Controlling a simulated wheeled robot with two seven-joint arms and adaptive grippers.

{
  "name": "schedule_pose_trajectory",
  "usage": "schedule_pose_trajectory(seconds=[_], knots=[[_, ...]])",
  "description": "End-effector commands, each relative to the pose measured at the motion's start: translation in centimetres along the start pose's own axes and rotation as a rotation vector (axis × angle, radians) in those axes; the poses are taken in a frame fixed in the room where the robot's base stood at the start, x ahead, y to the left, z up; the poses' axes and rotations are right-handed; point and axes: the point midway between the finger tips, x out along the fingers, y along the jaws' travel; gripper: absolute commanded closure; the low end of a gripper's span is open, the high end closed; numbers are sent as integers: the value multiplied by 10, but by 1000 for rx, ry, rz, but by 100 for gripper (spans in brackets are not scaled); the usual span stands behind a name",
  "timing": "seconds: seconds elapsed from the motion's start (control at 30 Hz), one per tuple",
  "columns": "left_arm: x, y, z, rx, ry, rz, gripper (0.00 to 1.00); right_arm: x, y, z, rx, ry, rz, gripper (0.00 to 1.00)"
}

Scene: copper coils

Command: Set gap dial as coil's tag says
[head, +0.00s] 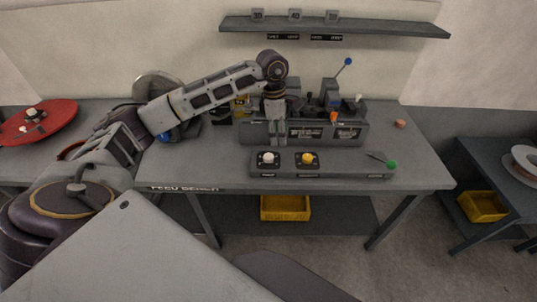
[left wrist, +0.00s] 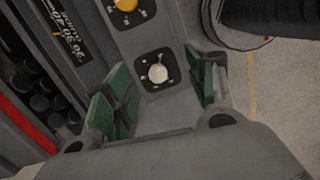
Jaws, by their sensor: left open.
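A control panel (head: 340,172) lies at the front of the table, with a white knob (head: 268,158) and a yellow knob (head: 307,158) on dark square plates. Their labels are too small to read, so I cannot tell which is the gap dial. My left gripper (head: 277,141) points down just behind the white knob. In the left wrist view, its green-padded fingers (left wrist: 160,90) are open on either side of the white knob (left wrist: 158,73), with nothing gripped; the yellow knob (left wrist: 125,5) is at the top edge. I cannot make out the coil's tag. My right gripper is out of view.
A grey machine (head: 348,131) with a blue-ball lever (head: 347,62) stands behind the panel. A green-ball lever (head: 391,164) is at the panel's right. A shelf (head: 380,28) with small numbered blocks hangs above. A red disc (head: 38,122) is left; a pale spool (head: 525,162) is right.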

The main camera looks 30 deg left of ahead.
Motion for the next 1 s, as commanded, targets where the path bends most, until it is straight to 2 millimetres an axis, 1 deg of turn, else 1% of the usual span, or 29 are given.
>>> schedule_pose_trajectory(seconds=[0.03,0.1,0.23,0.57,0.73,0.87,1.0], knots=[[-6,6,-11,-7,36,13,44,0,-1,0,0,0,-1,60],[-11,11,-23,-16,79,25,44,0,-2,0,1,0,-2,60],[-16,15,-34,-23,118,35,44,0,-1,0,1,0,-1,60],[-17,15,-36,-24,123,36,44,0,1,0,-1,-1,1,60],[-14,15,-36,-24,123,35,44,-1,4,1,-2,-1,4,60],[-6,16,-37,-24,123,35,44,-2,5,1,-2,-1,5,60],[7,16,-38,-24,123,33,44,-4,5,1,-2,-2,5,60]])
